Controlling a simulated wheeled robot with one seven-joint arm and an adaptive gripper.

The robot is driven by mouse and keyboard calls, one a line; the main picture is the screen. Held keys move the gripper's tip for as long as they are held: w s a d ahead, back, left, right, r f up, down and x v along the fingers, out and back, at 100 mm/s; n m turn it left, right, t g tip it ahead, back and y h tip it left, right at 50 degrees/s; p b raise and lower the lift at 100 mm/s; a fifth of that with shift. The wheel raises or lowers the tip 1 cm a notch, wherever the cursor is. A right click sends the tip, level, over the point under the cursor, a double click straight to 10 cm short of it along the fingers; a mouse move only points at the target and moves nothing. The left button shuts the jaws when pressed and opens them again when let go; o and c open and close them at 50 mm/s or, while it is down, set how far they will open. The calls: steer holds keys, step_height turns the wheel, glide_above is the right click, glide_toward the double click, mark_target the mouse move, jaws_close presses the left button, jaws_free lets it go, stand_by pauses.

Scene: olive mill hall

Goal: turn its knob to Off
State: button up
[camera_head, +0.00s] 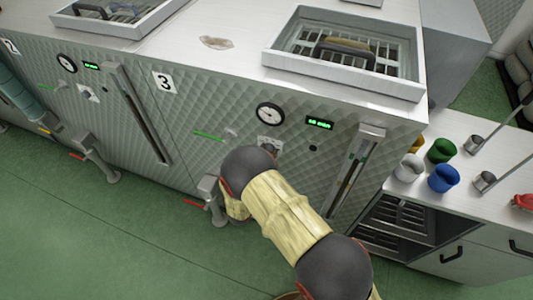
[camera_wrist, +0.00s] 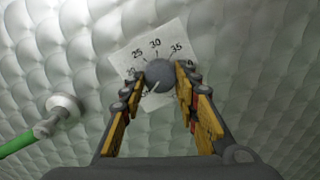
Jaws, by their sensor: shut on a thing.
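The grey round knob (camera_wrist: 158,73) sits on a white dial plate (camera_wrist: 145,47) printed with 25, 30 and 35. My gripper (camera_wrist: 160,78) is shut on the knob, one finger on each side. In the head view, the dial plate (camera_head: 265,141) shows just above my arm on the quilted metal front of the machine right of label 3 (camera_head: 164,82). My gripper is hidden there behind my arm.
A gauge (camera_head: 270,114) and a green display (camera_head: 320,123) sit above the knob. A green-handled lever (camera_head: 209,136) is on its left, and a sight-glass strip (camera_head: 355,165) on its right. Cups (camera_head: 443,178) stand on the right counter. The green floor (camera_head: 90,230) is clear at left.

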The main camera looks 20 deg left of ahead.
steer(key=shift+f, duration=0.15)
steer(key=o, duration=1.1)
steer(key=shift+o, duration=0.2)
steer(key=s+a, duration=0.1)
steer(key=s, duration=1.1)
